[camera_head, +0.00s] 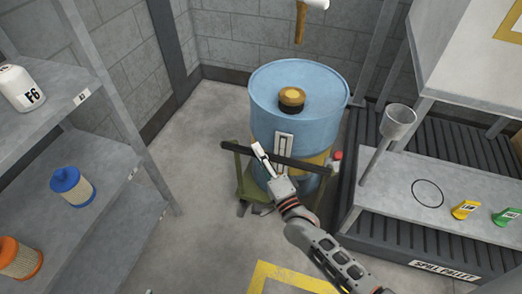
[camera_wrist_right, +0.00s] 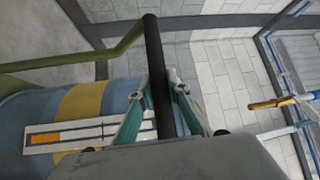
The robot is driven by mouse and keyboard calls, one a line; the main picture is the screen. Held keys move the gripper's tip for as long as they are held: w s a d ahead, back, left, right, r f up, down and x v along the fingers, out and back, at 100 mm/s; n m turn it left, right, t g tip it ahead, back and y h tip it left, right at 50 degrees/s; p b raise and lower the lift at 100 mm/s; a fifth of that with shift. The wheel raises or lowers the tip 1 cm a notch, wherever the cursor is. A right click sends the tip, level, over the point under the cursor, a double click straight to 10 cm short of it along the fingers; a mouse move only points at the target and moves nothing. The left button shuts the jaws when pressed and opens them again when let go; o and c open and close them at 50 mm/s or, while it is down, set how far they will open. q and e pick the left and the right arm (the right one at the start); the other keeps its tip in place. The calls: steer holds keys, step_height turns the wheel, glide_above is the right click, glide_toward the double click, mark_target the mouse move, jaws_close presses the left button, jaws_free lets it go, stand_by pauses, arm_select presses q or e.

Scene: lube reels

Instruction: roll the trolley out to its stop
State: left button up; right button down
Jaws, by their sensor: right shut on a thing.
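The trolley is a low olive-green cart (camera_head: 245,180) with a dark push bar (camera_head: 305,162) across its near side. A blue drum (camera_head: 264,112) with a yellow band and a dark-and-gold cap stands upright on it. My right gripper (camera_head: 265,160) is shut on the push bar, left of the bar's middle. In the right wrist view the black bar (camera_wrist_right: 152,60) runs between the two fingers of the gripper (camera_wrist_right: 165,85), with the drum (camera_wrist_right: 90,100) and its label behind. The drum and my arm hide much of the trolley deck. My left gripper is not in view.
A spill pallet (camera_head: 398,246) with a grey bench (camera_head: 400,186) stands close on the right. A shelf (camera_head: 105,125) with bottle and filters stands left. A yellow floor marking (camera_head: 262,276) lies in front, on partly clear floor. A brown-tipped nozzle (camera_head: 300,22) hangs above the drum.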

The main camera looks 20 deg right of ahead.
steer(key=shift+s+a+f, duration=0.15)
steer(key=shift+s+a, duration=0.05)
steer(key=c, duration=2)
jaws_free()
steer(key=shift+o, duration=0.5)
steer(key=shift+s, duration=0.1)
